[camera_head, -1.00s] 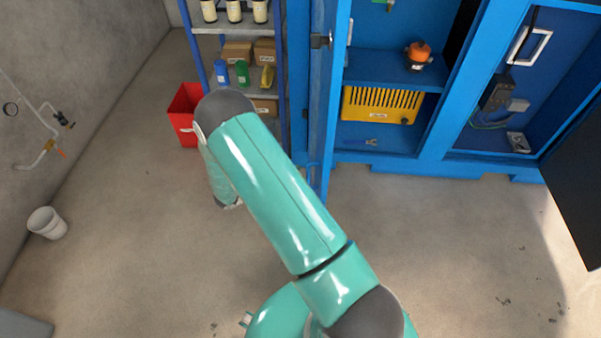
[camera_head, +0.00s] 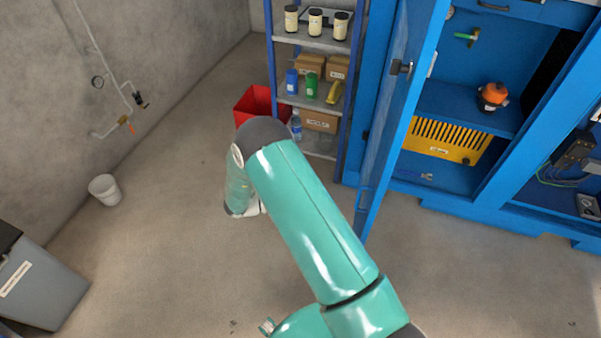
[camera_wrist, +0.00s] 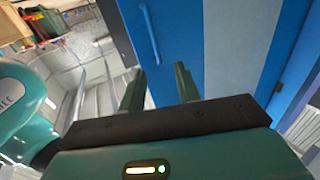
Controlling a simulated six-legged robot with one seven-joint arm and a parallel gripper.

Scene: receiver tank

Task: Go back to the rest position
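In the wrist view my gripper (camera_wrist: 160,76) has its two dark green fingers apart, with nothing between them. Behind the fingers are a blue panel and a blue handle. In the head view my teal arm reaches up and left over the floor, and its far end bends down. My gripper's fingers cannot be made out there.
A blue cabinet (camera_head: 455,195) with an open door (camera_head: 392,115) stands right of my arm. A shelf rack (camera_head: 318,92) and a red bin (camera_head: 258,104) stand behind it. A white bucket (camera_head: 105,190) and grey bin (camera_head: 42,285) are at left. The floor between is clear.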

